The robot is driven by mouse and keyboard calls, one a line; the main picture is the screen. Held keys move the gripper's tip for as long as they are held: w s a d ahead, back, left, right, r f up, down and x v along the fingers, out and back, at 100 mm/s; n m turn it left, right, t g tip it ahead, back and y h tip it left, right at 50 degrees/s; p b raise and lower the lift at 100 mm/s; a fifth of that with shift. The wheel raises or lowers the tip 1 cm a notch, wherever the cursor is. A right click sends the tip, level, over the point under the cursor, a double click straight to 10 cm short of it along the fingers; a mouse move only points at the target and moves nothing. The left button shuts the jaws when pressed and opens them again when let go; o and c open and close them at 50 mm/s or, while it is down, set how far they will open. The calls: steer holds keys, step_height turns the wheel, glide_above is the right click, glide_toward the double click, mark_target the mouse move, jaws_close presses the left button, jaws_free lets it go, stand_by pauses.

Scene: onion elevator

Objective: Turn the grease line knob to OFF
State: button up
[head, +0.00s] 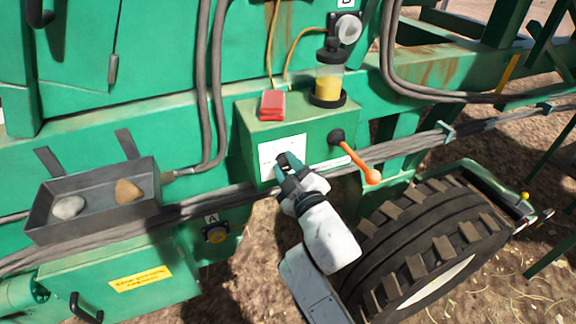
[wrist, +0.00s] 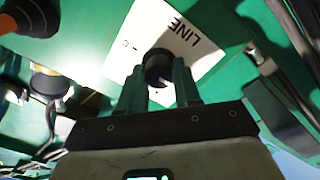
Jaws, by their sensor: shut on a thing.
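The grease line knob is a small black round knob (head: 284,159) on a white label plate (head: 270,150) on the front of a green box (head: 250,125). In the wrist view the black knob (wrist: 158,66) sits between my fingertips, and the label (wrist: 196,40) behind it shows the word LINE. My gripper (head: 289,166) is shut on the knob, coming from below right. My fingers (wrist: 160,85) hide the lower part of the knob and label. I cannot read which position the knob points to.
An orange-handled lever (head: 355,162) sticks out just right of the label. A red block (head: 272,105) and a yellow-filled jar (head: 329,80) stand on the box. A grey tray with stones (head: 90,215) is at left, and a large tyre (head: 430,240) at lower right.

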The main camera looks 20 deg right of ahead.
stand_by(0.3)
steer(key=o, duration=1.1)
steer(key=shift+c, duration=0.2)
steer(key=s+b, duration=0.1)
steer(key=s, duration=0.9)
steer(key=shift+s, duration=0.4)
